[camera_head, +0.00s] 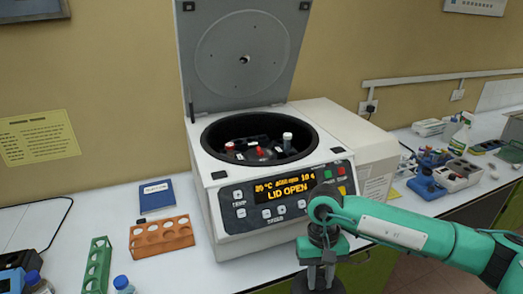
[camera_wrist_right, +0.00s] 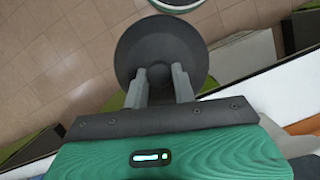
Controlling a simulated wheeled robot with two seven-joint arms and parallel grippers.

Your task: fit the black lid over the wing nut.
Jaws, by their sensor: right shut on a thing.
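The black lid (camera_wrist_right: 160,42) is a dark round disc in the right wrist view. My right gripper (camera_wrist_right: 160,76) is shut on its middle, with a finger on each side of the grip. In the head view my right gripper (camera_head: 318,281) points down in front of the centrifuge (camera_head: 232,208), at the bottom edge. The lid cannot be made out clearly there. The centrifuge's hinged cover is raised, and its display reads "LID OPEN". The dark rotor bowl (camera_head: 218,131) holds red-topped and pale-topped pieces. The wing nut is too small to tell apart among them. My left gripper is out of view.
An orange rack (camera_head: 161,238), a green rack (camera_head: 97,266), a blue booklet (camera_head: 156,195) and blue-capped bottles stand left of the centrifuge. Blue tools and a spray bottle (camera_head: 460,132) are at right. The raised centrifuge cover (camera_head: 244,55) stands behind the bowl.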

